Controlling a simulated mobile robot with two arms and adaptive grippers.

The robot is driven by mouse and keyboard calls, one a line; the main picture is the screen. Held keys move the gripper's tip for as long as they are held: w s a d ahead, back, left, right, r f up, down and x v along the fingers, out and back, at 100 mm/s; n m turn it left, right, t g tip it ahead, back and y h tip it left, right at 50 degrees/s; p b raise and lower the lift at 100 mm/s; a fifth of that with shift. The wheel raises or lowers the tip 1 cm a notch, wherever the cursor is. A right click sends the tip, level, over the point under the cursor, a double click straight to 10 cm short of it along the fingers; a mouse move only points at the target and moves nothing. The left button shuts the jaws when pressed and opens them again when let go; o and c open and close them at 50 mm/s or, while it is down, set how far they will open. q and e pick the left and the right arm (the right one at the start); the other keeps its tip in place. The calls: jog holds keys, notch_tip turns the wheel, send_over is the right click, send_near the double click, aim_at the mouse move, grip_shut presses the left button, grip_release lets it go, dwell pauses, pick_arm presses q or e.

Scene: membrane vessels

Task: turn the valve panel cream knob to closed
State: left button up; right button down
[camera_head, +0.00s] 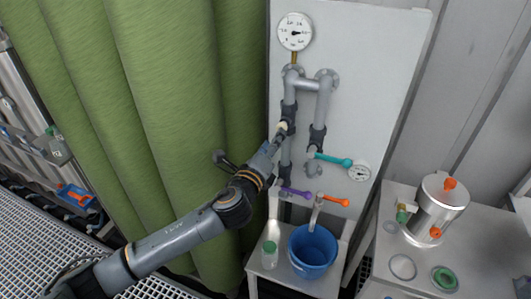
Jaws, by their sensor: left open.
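The white valve panel (375,65) stands upright ahead and carries grey pipes. The cream knob (282,127) is on the left pipe, small and partly hidden by my left gripper. My left gripper (275,141) reaches up from the lower left, with its tip at the knob. It is open; whether its fingers touch the knob is too small to tell. A teal lever (333,159) sits on the right pipe. My right gripper does not show.
A round gauge (295,31) tops the panel and a smaller gauge (359,171) sits lower right. Below are a purple lever (295,192), an orange lever (335,201), a blue bucket (313,252) and a green-lidded jar (269,254). A green curtain (165,80) hangs left; a steel vessel (437,208) stands right.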

pick_arm(q)
jog(key=v, duration=0.5)
dwell(0.3)
